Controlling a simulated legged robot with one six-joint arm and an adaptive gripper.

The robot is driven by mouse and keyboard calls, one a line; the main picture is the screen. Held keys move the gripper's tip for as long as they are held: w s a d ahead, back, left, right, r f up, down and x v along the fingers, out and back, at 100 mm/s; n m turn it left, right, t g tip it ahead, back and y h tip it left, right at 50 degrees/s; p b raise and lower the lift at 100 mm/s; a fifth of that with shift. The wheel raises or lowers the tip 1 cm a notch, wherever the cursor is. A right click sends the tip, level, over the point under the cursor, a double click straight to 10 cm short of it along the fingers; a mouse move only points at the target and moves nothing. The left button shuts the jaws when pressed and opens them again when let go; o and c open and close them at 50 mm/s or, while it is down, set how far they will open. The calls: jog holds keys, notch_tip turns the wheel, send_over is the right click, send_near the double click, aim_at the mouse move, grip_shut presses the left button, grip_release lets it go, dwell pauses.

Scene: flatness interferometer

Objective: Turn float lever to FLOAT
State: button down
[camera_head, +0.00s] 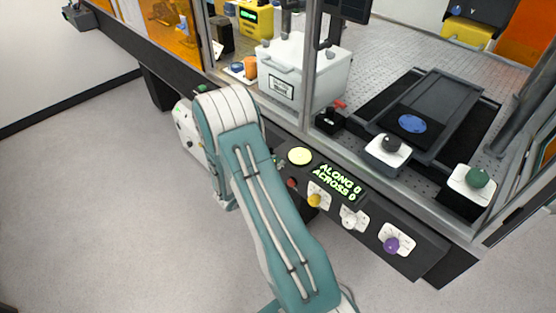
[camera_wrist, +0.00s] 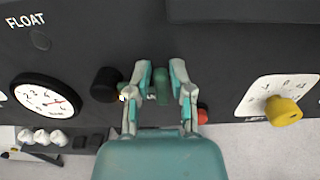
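In the wrist view a dark control panel (camera_wrist: 240,45) carries the white word FLOAT (camera_wrist: 25,20) at upper left, with a small dark lamp (camera_wrist: 40,40) below it. My gripper (camera_wrist: 160,75) is over this panel, its two fingers apart. A short dark green piece (camera_wrist: 161,88) shows between the fingers, with a gap on its right; I cannot tell whether it is the float lever's handle or whether the left finger touches it. A black knob (camera_wrist: 105,85) stands left of the fingers. In the head view my arm hides most of the gripper and the lever area.
A round gauge (camera_wrist: 45,98) is left of the black knob, and a red button (camera_wrist: 202,115) is close right of my gripper. A yellow knob (camera_wrist: 283,110) is farther right. In the head view, the lit display (camera_head: 338,184) and purple knob (camera_head: 391,244) are right of my arm.

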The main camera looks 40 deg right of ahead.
aim_at(268, 136)
jog(key=shift+r, duration=0.1)
dwell(0.3)
jog(key=w+r+n, duration=0.1)
jog(key=n, duration=0.2)
jog(key=w+r+n, duration=0.1)
jog(key=n, duration=0.3)
jog(key=w+r+n, duration=0.1)
jog(key=w+n, duration=0.1)
jog(key=n, duration=0.2)
jog(key=shift+a+r, duration=0.25)
jog(key=shift+r, duration=0.05)
jog(key=w+n, duration=0.1)
jog(key=n, duration=0.2)
jog(key=shift+w+r+n, duration=0.1)
jog(key=shift+w+n, duration=0.3)
jog(key=shift+w+a+f+n, duration=0.1)
jog(key=shift+w+n, duration=0.3)
jog(key=shift+n, duration=0.45)
jog(key=shift+w+f+n, duration=0.1)
jog(key=shift+w+n, duration=0.25)
jog(key=shift+n, duration=0.5)
jog(key=c, duration=0.7)
grip_release()
jog(key=shift+w, duration=0.15)
jog(key=shift+o, duration=0.2)
